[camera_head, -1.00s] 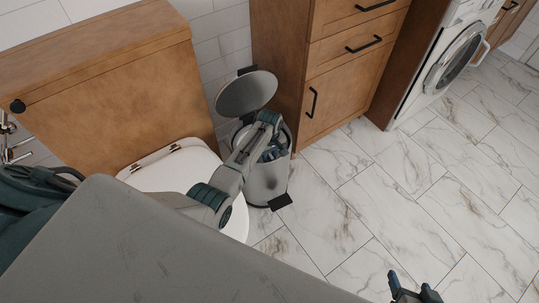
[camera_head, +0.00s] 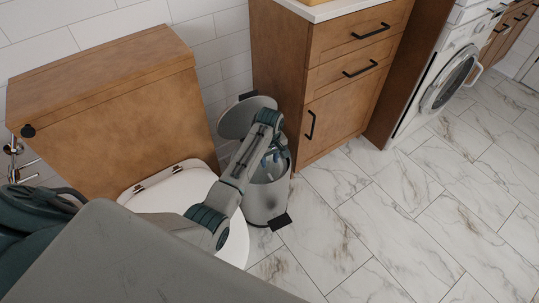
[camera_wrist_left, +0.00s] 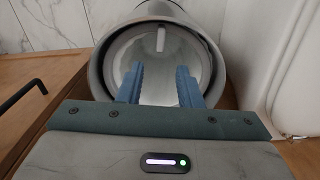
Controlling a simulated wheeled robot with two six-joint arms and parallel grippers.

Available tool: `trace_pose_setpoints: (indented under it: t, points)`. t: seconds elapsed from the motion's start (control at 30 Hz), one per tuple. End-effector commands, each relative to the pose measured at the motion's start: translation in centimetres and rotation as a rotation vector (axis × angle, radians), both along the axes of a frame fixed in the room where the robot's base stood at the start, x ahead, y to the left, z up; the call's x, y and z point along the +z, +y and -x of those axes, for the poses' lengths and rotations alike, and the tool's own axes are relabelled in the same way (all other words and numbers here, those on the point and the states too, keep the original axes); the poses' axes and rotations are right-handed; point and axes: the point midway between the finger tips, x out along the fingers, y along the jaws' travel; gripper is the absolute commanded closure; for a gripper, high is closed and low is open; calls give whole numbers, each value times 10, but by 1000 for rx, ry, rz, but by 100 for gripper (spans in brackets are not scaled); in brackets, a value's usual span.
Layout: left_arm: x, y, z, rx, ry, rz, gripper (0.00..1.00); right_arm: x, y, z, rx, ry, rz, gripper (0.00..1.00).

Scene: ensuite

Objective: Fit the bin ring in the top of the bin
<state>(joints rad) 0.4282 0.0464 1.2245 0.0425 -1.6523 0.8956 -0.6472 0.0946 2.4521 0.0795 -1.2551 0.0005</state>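The bin (camera_head: 266,202) is a metal cylinder standing on the floor between the toilet and the cabinet. Its round lid (camera_head: 245,118) is tipped up at the back. My left gripper (camera_head: 270,163) reaches down at the bin's mouth, and the arm hides part of the rim. In the left wrist view, the gripper's two blue fingers (camera_wrist_left: 159,88) are apart with nothing visible between them, in front of the bin's round opening (camera_wrist_left: 160,55). A grey band circles this opening; I cannot tell whether it is the bin ring or the bin's own rim. My right gripper is out of view.
The white toilet (camera_head: 172,192) with its wooden cistern casing (camera_head: 125,105) stands close left of the bin. A wooden cabinet (camera_head: 325,125) stands close right. A washing machine (camera_head: 448,80) is further right. The marble floor (camera_head: 400,225) in front is clear.

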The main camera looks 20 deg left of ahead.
Motion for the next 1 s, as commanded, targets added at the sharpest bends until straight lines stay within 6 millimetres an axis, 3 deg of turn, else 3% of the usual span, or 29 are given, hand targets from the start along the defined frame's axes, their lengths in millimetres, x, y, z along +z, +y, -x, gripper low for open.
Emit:
trace_pose_setpoints:
  t: [0.27,0.43,0.7,1.0]
  points:
    - [12,0,1,-2,-1,-1,68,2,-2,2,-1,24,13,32]
    - [1,1,23,-59,-30,-5,68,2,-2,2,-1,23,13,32]
    - [-13,3,102,-285,-153,-34,68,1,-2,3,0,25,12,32]
    - [7,-2,197,-557,-290,-93,68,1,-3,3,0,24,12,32]
